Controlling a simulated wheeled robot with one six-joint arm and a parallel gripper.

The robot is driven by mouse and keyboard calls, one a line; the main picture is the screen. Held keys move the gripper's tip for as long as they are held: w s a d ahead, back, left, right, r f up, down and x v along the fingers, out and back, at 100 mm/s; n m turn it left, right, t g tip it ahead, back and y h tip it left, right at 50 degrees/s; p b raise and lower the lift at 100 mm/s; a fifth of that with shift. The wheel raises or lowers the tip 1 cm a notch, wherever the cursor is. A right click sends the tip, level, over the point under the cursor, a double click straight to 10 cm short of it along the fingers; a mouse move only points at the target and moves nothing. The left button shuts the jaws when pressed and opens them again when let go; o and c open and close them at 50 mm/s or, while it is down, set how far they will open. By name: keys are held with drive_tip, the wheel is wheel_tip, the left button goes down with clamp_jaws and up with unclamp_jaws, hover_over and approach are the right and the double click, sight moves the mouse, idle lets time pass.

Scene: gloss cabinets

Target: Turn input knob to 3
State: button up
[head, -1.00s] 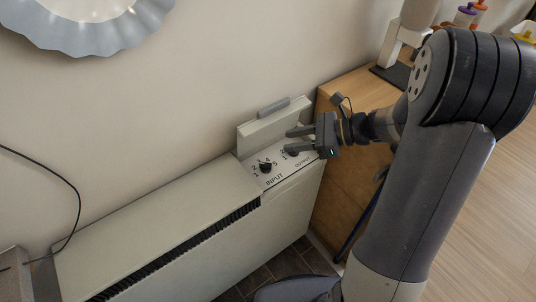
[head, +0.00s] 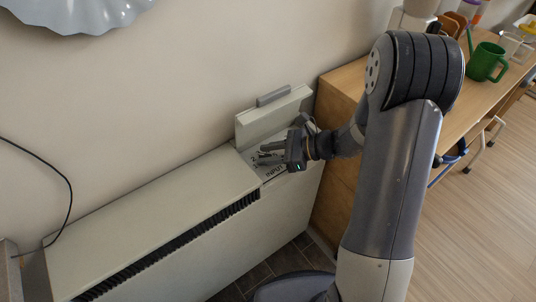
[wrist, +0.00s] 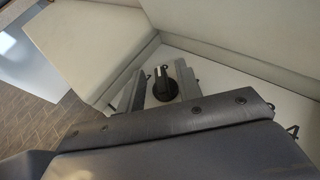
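The input knob (wrist: 165,87) is black and round with a raised grip bar, on the white control panel of the heater (head: 165,215). In the wrist view it lies between the two fingers of my gripper (wrist: 158,80). The fingers are apart, with a gap on the left; the right finger is close to the knob, and I cannot tell if it touches. In the head view my gripper (head: 265,154) covers the knobs, and part of the INPUT label (head: 274,171) shows below it. The number the knob points to is not readable.
The heater's raised lid (head: 272,115) stands behind the panel against the wall. A wooden table (head: 345,85) is close on the right, with a green watering can (head: 487,62) on it. A black cable (head: 68,195) hangs at the left.

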drive_tip(key=shift+a, duration=0.15)
drive_tip(key=shift+c, duration=0.2)
clamp_jaws()
drive_tip(key=shift+m+t, duration=0.3)
drive_tip(key=m+t+b, duration=0.1)
drive_tip(key=m+t+h+b, duration=0.1)
drive_tip(key=m+t+b, duration=0.1)
drive_tip(key=t+b, duration=0.1)
drive_tip(key=shift+s+a+f+m+h, duration=0.1)
drive_tip(key=shift+s+f+m+h, duration=0.15)
drive_tip(key=shift+m+h, duration=0.15)
drive_tip(key=m+t+h+b, duration=0.1)
drive_tip(key=m+t+b, duration=0.1)
drive_tip(key=shift+r+h+b, duration=0.1)
drive_tip(key=shift+h+b, duration=0.3)
drive_tip(key=shift+m+t, duration=0.4)
drive_tip(key=shift+r+h+b, duration=0.15)
drive_tip(key=shift+h+b, duration=0.15)
drive_tip(key=shift+b, duration=0.05)
